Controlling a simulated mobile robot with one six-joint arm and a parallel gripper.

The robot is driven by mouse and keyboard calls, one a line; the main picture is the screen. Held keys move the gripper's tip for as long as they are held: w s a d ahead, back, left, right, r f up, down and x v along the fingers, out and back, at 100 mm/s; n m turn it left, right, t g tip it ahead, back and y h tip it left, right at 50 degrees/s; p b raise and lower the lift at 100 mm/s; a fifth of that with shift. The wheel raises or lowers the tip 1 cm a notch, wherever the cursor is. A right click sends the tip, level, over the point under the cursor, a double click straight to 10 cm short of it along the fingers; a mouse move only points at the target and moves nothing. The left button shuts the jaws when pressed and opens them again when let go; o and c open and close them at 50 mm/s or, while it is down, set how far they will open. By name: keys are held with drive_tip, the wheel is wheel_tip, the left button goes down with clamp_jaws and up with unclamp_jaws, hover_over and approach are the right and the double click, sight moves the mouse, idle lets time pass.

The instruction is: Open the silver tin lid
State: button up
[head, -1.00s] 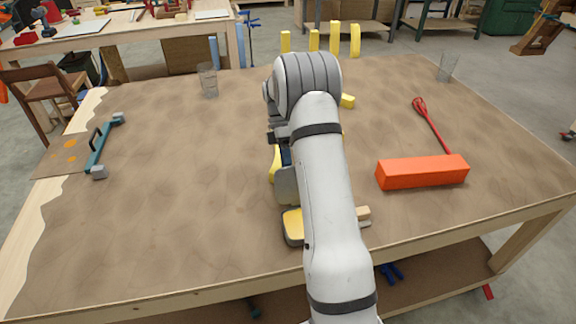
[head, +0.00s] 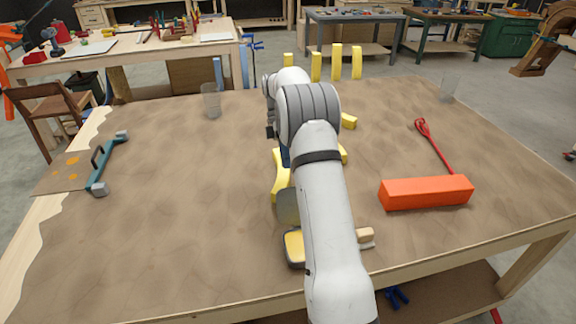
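I cannot make out a silver tin or its lid in the head view; my arm covers the middle of the table. My gripper cannot be made out either, as the white and grey links of my arm stand in front. A yellow curved piece (head: 281,178) shows along the left side of my arm. A grey-and-yellow object (head: 294,247) lies near the front edge, partly behind my arm.
An orange-red block (head: 426,192) and a red long-handled tool (head: 435,145) lie at the right. A teal clamp-like tool (head: 105,165) lies at the left. Clear glasses (head: 211,101) stand towards the back. Yellow upright posts (head: 336,62) rise at the far edge. The left-centre tabletop is clear.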

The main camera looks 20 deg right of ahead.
drive_tip(key=m+t+b, duration=0.1)
drive_tip(key=m, duration=0.2)
drive_tip(key=shift+w+d, duration=0.15)
drive_tip(key=shift+c, duration=1.4)
drive_tip(key=m, duration=0.2)
drive_tip(key=m+t+b, duration=0.1)
drive_tip(key=m, duration=0.2)
drive_tip(key=shift+w+d+r, duration=0.15)
drive_tip(key=shift+d+r, duration=0.05)
clamp_jaws()
drive_tip(key=s+f+m+t, duration=0.3)
drive_tip(key=f+m, duration=0.3)
drive_tip(key=m, duration=0.3)
drive_tip(key=shift+s+f+m+h, duration=0.3)
drive_tip(key=shift+s+h, duration=0.1)
drive_tip(key=shift+s, duration=0.25)
drive_tip(key=shift+s+b, duration=0.1)
drive_tip(key=shift+b, duration=0.3)
